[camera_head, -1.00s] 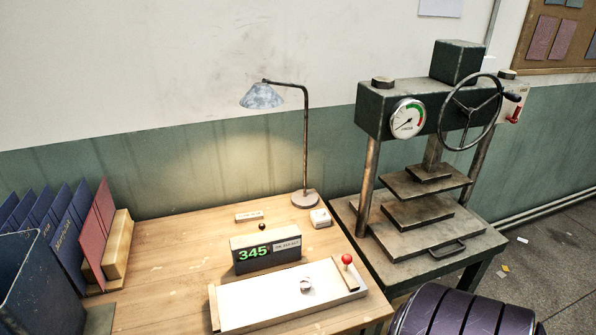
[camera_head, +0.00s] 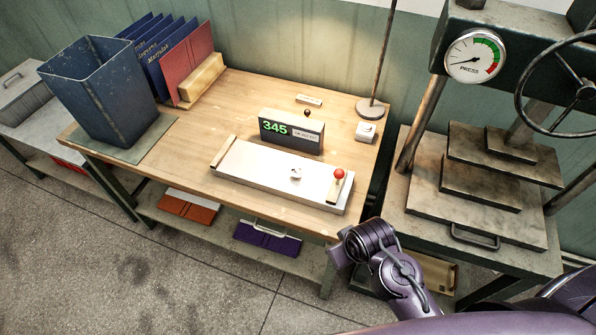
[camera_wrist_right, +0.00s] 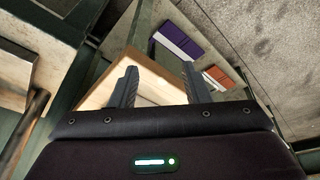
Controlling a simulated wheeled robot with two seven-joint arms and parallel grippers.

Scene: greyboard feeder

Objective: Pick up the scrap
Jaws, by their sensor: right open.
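A small crumpled white scrap (camera_head: 296,173) lies on the white board (camera_head: 250,176) of the feeder on the wooden table, in the middle of the head view. The feeder has a red knob (camera_head: 339,173) at its right end. My right gripper (camera_wrist_right: 158,78) is open and empty in the right wrist view, its two dark fingers apart; the scrap cannot be made out there. My right arm (camera_head: 390,270) shows in the head view at the table's front right edge, away from the scrap. My left gripper is not in view.
A counter reading 345 (camera_head: 291,132) stands behind the feeder. A blue bin (camera_head: 98,92) and upright folders (camera_head: 165,52) are at the table's left. The press (camera_head: 475,185) stands to the right. The lamp base (camera_head: 372,107) is at the back. The table's front left is clear.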

